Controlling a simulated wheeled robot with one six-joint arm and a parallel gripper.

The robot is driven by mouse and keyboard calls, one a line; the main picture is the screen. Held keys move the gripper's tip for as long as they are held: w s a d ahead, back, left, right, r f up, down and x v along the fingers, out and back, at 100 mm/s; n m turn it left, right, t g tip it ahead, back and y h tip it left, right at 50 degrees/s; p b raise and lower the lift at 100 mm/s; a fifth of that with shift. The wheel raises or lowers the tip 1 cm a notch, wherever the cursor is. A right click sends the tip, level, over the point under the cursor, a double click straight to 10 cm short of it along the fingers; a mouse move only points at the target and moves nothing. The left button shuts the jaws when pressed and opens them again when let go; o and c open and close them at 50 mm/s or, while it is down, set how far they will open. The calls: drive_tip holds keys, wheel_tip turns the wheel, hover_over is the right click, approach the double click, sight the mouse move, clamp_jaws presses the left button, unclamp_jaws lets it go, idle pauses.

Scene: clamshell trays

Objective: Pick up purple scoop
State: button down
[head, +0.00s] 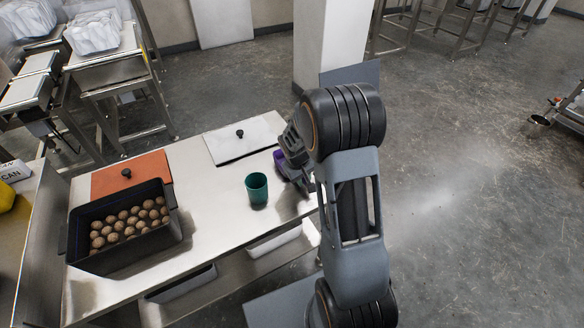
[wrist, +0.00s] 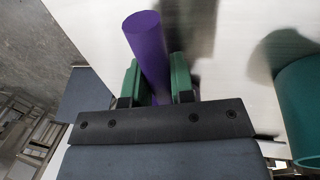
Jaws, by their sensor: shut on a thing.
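The purple scoop (head: 281,158) is mostly hidden behind my gripper and arm in the head view, at the right end of the steel table. In the wrist view a purple cylinder, part of the scoop (wrist: 147,45), stands between the two green fingers. My gripper (wrist: 158,80) is shut on it, with a finger against each side. In the head view my gripper (head: 293,165) is partly covered by the arm. I cannot tell whether the scoop touches the table.
A green cup (head: 257,188) stands just left of my gripper, and also shows at the right in the wrist view (wrist: 303,105). A black bin (head: 90,262) of brown balls, an orange lid (head: 110,180) and a white lid (head: 225,147) lie on the table (head: 215,215).

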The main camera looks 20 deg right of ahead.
drive_tip(key=shift+r, duration=0.45)
wheel_tip(320, 180, up, 2)
drive_tip(key=shift+r+p, duration=0.1)
drive_tip(key=shift+p, duration=0.25)
drive_tip(key=s+a+r+p, duration=0.1)
drive_tip(key=s+a+r, duration=0.7)
drive_tip(key=a+r, duration=0.2)
drive_tip(key=shift+s+a, duration=0.25)
drive_tip(key=shift+a, duration=0.35)
idle(0.5)
